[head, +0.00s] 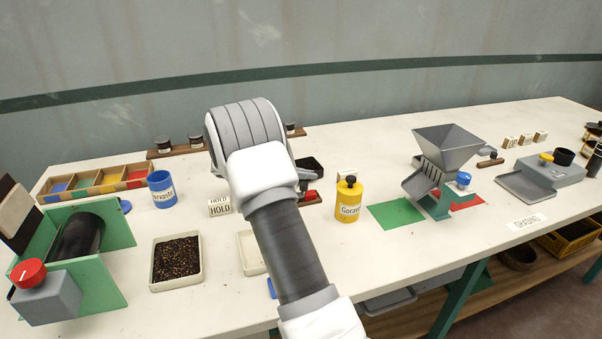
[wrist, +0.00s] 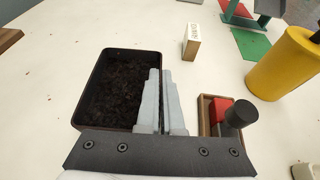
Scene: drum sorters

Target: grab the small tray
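The small tray (wrist: 92,97) is dark, with dark crumbly contents, and lies left of my fingers in the wrist view. In the head view only part of this dark tray (head: 314,162) shows past my arm. My gripper (wrist: 161,74) is at the tray's right wall, with one finger inside the tray and one outside. The fingers are close together with the wall's edge between their tips. Most of my gripper is hidden behind my arm in the head view. I cannot tell whether the tray is touching the table.
A wooden holder with a red block (wrist: 219,109) and a black knob sits close right of my fingers. A yellow canister (head: 348,201) stands nearby. A small lettered block (wrist: 191,43) is beyond. A grey hopper (head: 448,145) stands to the right. A cream tray of seeds (head: 154,273) is at left.

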